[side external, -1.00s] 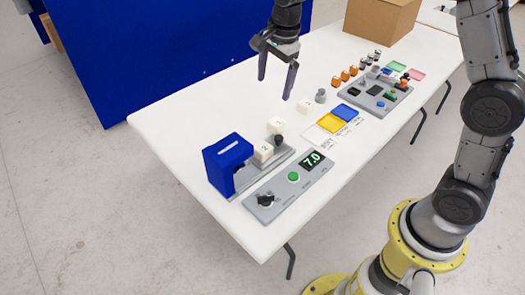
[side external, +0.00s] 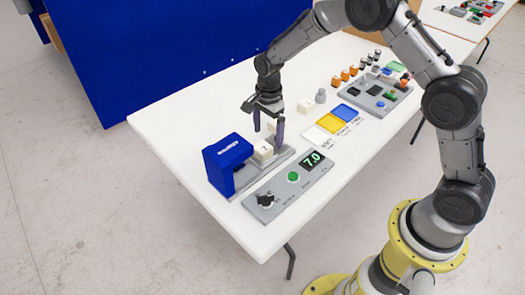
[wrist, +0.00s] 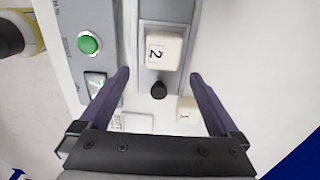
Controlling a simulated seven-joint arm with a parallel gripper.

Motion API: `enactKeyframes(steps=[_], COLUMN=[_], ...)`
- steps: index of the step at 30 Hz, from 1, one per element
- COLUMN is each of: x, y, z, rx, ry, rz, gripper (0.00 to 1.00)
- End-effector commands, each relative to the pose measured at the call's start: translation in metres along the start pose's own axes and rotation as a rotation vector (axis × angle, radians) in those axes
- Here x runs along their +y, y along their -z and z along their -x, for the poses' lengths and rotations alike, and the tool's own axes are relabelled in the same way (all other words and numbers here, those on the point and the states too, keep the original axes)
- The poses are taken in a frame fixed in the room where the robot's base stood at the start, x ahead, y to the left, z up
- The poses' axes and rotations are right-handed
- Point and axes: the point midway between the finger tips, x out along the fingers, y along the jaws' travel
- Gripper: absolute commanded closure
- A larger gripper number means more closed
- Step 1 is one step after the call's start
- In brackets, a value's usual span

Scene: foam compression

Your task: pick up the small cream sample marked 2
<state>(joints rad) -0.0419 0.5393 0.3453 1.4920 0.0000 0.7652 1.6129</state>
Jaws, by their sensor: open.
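The cream sample marked 2 (wrist: 163,50) sits on the grey sliding tray of the blue-housed device. It also shows in the side view (side external: 262,154), just beside the blue housing. My gripper (side external: 268,139) is open and empty, pointing down just above the knob end of the tray. In the wrist view my gripper (wrist: 160,74) has one finger on each side, and the sample lies a little beyond the fingertips, roughly centred between them. Its number is readable, turned sideways.
A black knob (wrist: 158,90) stands on the tray near the sample. Another cream sample (wrist: 187,108) lies close to the right finger, and one more (side external: 305,106) lies farther back. A control panel (side external: 290,188) reading 7.0 and a blue housing (side external: 229,165) flank the tray.

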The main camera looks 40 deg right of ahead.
Motion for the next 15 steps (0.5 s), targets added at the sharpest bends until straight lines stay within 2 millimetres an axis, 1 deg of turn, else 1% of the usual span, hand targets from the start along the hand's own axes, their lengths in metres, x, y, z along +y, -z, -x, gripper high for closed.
enactKeyframes(steps=[9, 12, 15], x=[-0.003, -0.003, -0.003], y=[-0.004, -0.004, -0.004], z=[-0.041, -0.049, -0.051], rx=[0.0, 0.0, 0.0], ry=[-0.001, 0.0, 0.002], rz=[0.0, 0.0, 0.0], gripper=[0.03, 0.03, 0.03])
